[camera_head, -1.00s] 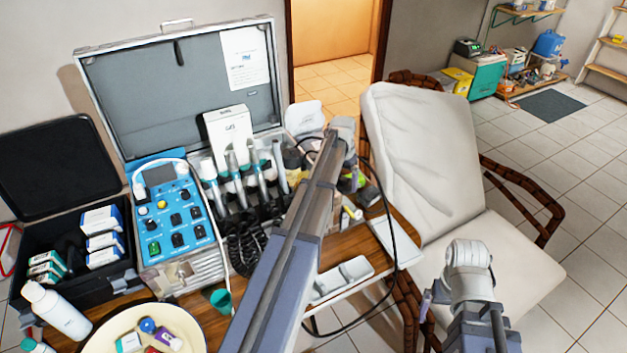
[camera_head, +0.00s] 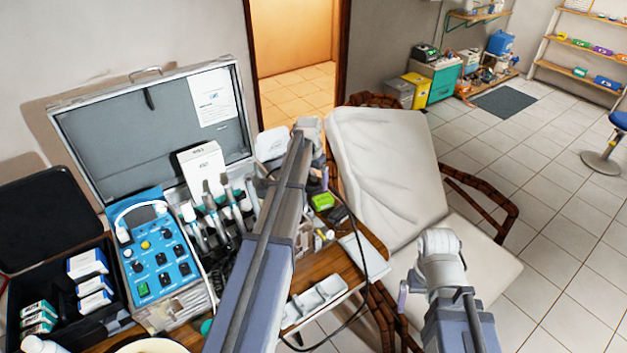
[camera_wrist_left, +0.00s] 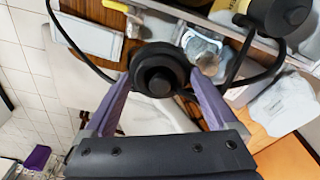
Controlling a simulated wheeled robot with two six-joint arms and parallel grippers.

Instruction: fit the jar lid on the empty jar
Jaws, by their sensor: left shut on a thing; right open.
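My left gripper (camera_wrist_left: 160,82) is shut on a round black lid with a raised knob, the jar lid (camera_wrist_left: 158,68), seen from above in the left wrist view. A clear, greyish thing (camera_wrist_left: 203,47) lies just beyond the right fingertip; it may be the empty jar, but I cannot tell.
An open case with a blue control unit (camera_head: 160,255) and handpieces stands left. A white tray (camera_head: 315,300) lies at the table's front edge.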

